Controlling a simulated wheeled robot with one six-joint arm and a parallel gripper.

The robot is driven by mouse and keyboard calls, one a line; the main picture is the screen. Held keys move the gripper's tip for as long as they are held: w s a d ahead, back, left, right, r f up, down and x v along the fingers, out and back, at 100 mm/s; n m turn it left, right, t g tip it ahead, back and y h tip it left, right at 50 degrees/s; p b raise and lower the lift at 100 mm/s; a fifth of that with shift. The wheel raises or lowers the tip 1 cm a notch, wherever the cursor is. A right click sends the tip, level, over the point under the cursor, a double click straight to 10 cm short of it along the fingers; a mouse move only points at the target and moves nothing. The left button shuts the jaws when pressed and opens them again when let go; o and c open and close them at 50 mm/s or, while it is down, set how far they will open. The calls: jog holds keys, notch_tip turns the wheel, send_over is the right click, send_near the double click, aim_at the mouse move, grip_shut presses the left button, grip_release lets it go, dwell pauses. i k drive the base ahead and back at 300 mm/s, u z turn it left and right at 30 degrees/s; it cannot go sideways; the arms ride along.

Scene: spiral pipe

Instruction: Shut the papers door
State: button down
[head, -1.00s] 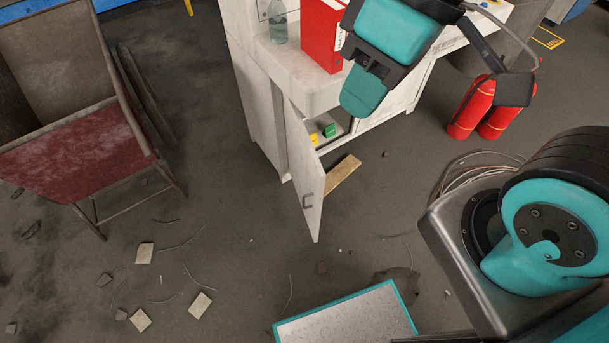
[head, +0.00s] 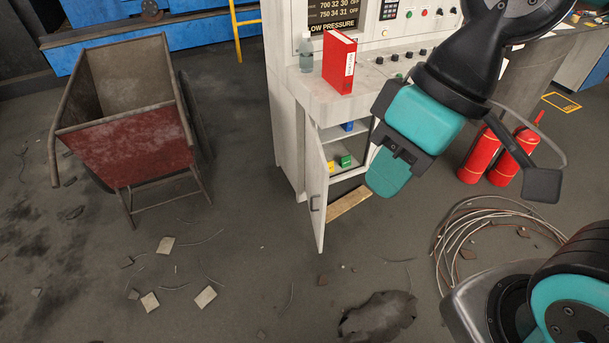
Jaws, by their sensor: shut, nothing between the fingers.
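The papers door (head: 316,194) is a white cabinet door with a dark handle (head: 315,203). It stands open, swung out toward me from the lower front of a white control console (head: 287,130). Inside the open compartment, a green box (head: 344,160), a yellow box and a blue box sit on shelves. My gripper (head: 388,174) is teal and black, with its fingers shut and empty. In the picture it is to the right of the door, over the compartment's right edge, and appears apart from the door.
A red binder (head: 339,62) and a bottle (head: 305,52) stand on the console. A wooden board (head: 348,203) lies below the compartment. A red cart (head: 125,150) stands left, fire extinguishers (head: 500,155) and coiled cable (head: 480,235) right. Floor before the door is mostly clear, with scattered debris.

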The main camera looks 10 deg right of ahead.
aim_at(317, 178)
jog(key=u, duration=0.3)
jog(key=i, duration=0.9)
jog(key=u, duration=0.55)
